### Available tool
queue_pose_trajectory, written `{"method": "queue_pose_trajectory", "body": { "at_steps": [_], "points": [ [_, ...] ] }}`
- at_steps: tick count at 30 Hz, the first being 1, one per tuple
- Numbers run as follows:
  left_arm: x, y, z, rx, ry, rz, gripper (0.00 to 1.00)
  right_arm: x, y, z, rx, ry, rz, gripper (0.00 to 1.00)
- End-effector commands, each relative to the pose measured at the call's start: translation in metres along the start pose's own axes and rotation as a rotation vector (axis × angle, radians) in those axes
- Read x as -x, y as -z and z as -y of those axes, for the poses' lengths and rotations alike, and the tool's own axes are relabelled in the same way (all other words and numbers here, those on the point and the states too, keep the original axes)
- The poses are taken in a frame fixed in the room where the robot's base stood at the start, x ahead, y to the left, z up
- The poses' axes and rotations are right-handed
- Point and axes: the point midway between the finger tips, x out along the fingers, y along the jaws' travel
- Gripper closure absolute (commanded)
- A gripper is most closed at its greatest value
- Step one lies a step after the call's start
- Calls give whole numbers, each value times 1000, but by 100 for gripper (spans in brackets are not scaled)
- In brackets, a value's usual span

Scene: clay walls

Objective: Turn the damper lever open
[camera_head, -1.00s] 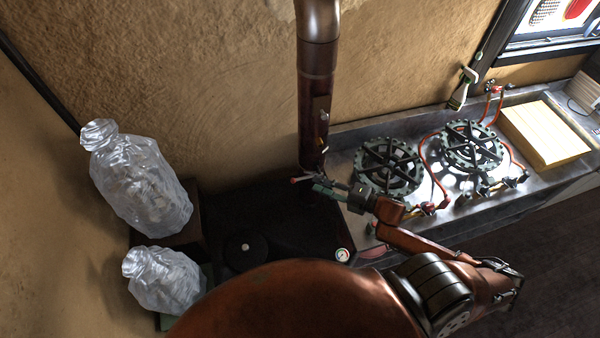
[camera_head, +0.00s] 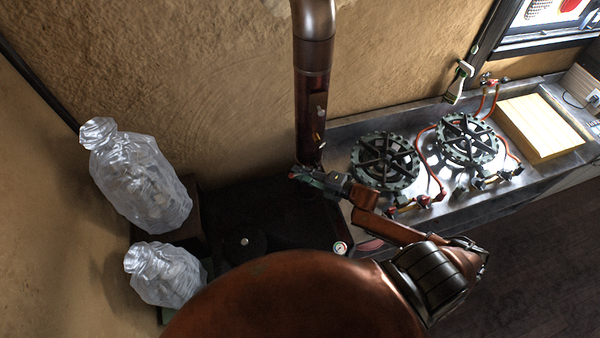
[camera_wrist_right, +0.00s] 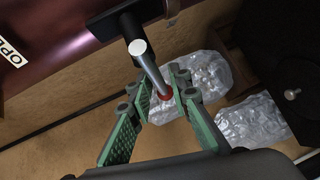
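The damper lever (camera_wrist_right: 153,72) is a thin metal rod with a red tip, on a dark stove pipe (camera_head: 312,100). In the right wrist view the pipe (camera_wrist_right: 70,40) crosses the upper left, and a partly cut-off label starting "OP" (camera_wrist_right: 12,50) is on it. My right gripper (camera_wrist_right: 160,82) is open, with its green fingers on both sides of the lever near the red tip. A gap seems to remain beside the rod. In the head view the right gripper (camera_head: 304,174) is at the pipe's lower part and mostly hides the lever. My left gripper is out of view.
Two plastic-wrapped bundles (camera_head: 140,185) (camera_head: 166,275) stand at the left. A black stove top with a round knob (camera_head: 244,241) lies below the pipe. A counter (camera_head: 340,132) with two burners (camera_head: 384,160) (camera_head: 467,140), red hoses and a wooden board (camera_head: 541,128) runs to the right.

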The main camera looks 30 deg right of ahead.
Motion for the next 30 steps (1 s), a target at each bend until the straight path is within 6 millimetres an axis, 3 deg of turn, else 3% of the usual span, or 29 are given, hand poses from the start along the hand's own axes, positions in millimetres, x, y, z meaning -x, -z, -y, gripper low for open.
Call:
{"method": "queue_pose_trajectory", "body": {
  "at_steps": [7, 30],
  "points": [
    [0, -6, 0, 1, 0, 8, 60, 0, 0, 0, 0, 0, 0, 100],
    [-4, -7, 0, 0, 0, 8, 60, 0, 0, -1, -17, -18, -5, 100]
  ]
}}
